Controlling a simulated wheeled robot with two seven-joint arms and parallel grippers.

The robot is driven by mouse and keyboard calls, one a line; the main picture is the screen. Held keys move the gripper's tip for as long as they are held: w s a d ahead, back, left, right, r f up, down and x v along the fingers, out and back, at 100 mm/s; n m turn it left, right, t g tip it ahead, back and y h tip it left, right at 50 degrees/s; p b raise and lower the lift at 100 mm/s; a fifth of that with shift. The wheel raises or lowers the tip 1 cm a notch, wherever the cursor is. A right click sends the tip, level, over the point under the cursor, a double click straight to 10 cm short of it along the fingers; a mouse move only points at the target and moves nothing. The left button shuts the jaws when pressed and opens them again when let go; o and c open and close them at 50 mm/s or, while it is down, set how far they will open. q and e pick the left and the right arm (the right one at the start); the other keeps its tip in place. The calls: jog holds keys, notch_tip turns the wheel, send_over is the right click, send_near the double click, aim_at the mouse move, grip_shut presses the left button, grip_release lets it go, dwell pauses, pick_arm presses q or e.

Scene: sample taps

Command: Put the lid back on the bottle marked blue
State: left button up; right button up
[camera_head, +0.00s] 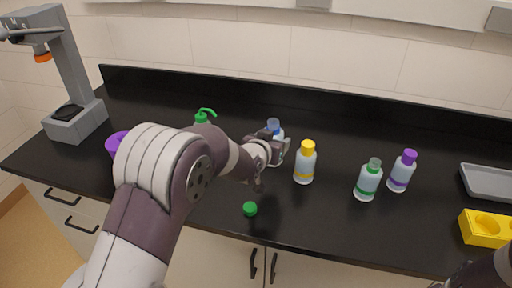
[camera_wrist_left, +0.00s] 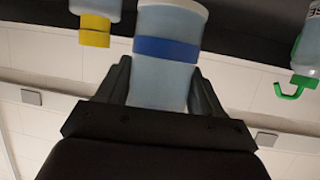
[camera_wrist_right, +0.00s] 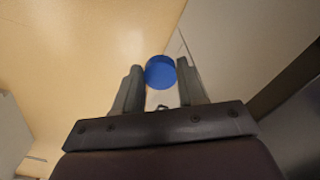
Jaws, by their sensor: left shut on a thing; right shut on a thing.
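The bottle with the blue band (camera_wrist_left: 166,48) is between the fingers of my left gripper (camera_wrist_left: 160,80), which is shut on it. In the head view this bottle (camera_head: 274,125) stands on the black counter, partly hidden by my left gripper (camera_head: 276,150). Its top shows no blue lid. The blue lid (camera_wrist_right: 160,72) is between the fingertips of my right gripper (camera_wrist_right: 161,82), which is shut on it. In the right wrist view the lid is over the tan floor, away from the bottle. The head view does not show the right fingertips or the lid.
A yellow-capped bottle (camera_head: 305,162) stands close right of my left gripper. Further right are an uncapped green-banded bottle (camera_head: 368,183) and a purple-capped bottle (camera_head: 401,172). A green lid (camera_head: 250,208) lies near the front edge. A yellow block (camera_head: 482,232) and grey tray (camera_head: 488,184) are far right.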

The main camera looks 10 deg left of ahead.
jog(key=shift+f, duration=0.25)
pick_arm(q)
jog(key=d+r, duration=0.1)
jog(key=s+d+r, duration=0.1)
jog(key=d, duration=0.1)
jog(key=shift+s+r, duration=0.1)
jog(key=shift+s, duration=0.1)
jog(key=shift+o, duration=1)
jog(key=c, duration=0.5)
